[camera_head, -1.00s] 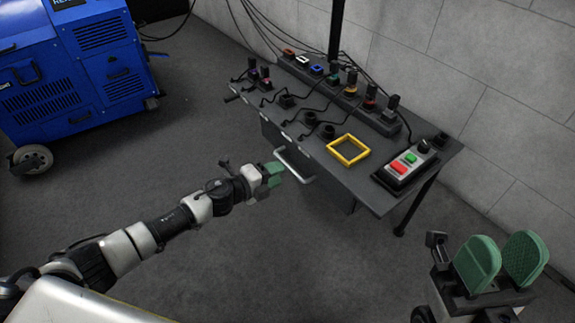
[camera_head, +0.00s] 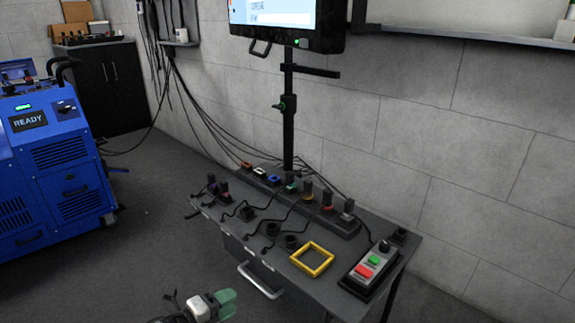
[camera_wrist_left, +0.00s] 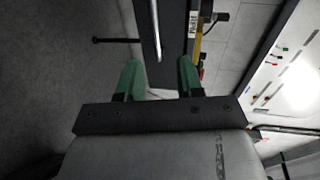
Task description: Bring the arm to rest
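My left gripper (camera_head: 228,304) shows at the bottom of the head view, with green finger pads, in front of the table and below its drawer handle. In the left wrist view my left gripper (camera_wrist_left: 160,80) has its two green fingers apart with nothing between them, so it is open and empty. Most of my left arm is below the head view. My right gripper is not in view.
A dark table (camera_head: 330,291) holds cables with plugs, a yellow square frame (camera_head: 312,259) and a button box (camera_head: 370,264). Its drawer handle (camera_head: 262,284) faces me. A blue machine (camera_head: 55,170) reading READY stands left. A monitor (camera_head: 285,20) is above. Floor between is clear.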

